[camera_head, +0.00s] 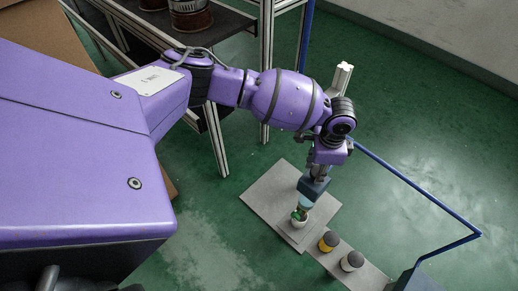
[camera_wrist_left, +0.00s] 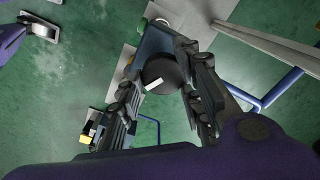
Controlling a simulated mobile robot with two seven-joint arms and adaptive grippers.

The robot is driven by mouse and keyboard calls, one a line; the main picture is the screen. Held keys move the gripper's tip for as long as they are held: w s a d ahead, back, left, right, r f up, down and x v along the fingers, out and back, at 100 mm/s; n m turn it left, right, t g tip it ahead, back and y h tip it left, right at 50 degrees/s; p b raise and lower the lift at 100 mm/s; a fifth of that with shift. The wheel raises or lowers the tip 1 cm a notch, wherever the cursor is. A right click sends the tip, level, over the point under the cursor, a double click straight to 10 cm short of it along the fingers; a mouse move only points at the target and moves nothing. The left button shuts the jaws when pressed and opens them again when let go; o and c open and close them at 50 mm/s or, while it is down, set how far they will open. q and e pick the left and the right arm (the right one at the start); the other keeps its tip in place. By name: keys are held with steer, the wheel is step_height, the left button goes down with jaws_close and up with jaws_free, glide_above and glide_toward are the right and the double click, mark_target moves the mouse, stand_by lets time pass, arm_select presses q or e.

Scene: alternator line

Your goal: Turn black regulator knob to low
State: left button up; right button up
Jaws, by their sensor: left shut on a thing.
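The black regulator knob (camera_wrist_left: 166,73) is round, with a short white mark on its face toward the lower left in the wrist view. It sits against a blue-grey box (camera_wrist_left: 151,45), which also shows in the head view (camera_head: 314,188). My left gripper (camera_wrist_left: 160,88) is shut on the knob, with one finger on each side of it. In the head view my left gripper (camera_head: 322,169) points down at the box from above, and the knob is hidden there. No low or high marking can be read. My right gripper is not in view.
A grey plate (camera_head: 262,207) on the green floor lies below the box. A green-and-white fitting (camera_head: 299,216), a yellow-and-black knob (camera_head: 328,241) and a grey-and-black knob (camera_head: 352,261) stand nearby. A blue rail (camera_head: 420,190) runs to the right. A shelf frame (camera_head: 266,60) stands behind my arm.

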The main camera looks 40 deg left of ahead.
arm_select(q)
steer(key=shift+s+d, duration=0.2)
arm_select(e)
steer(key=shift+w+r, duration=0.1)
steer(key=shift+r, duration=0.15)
